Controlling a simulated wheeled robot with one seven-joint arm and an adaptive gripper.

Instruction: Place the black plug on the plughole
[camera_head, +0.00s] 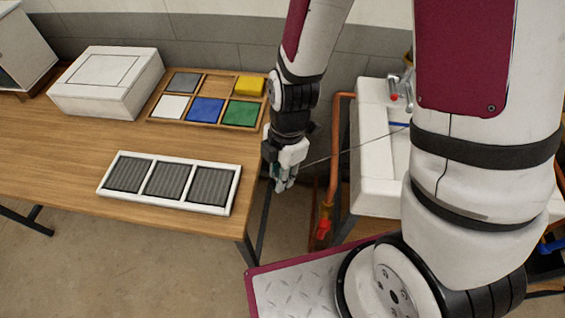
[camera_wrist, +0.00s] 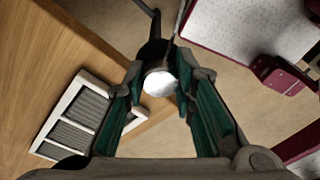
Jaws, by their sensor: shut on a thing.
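My gripper (camera_head: 284,184) hangs just off the right end of the wooden table, left of the white sink (camera_head: 375,165). In the wrist view its green-padded fingers (camera_wrist: 161,90) are closed on the black plug (camera_wrist: 154,50), which shows a pale round face between the fingertips. In the head view the plug is too small and covered by the fingers to make out. A thin dark cord runs from my gripper right toward the sink. The plughole is not visible; my arm hides much of the sink.
A copper pipe with a red valve (camera_head: 323,228) stands between gripper and sink. A tap (camera_head: 400,88) is at the sink's back. The table holds a white grille frame (camera_head: 232,192), a white box (camera_head: 105,110) and a wooden tray (camera_head: 233,98) with coloured blocks.

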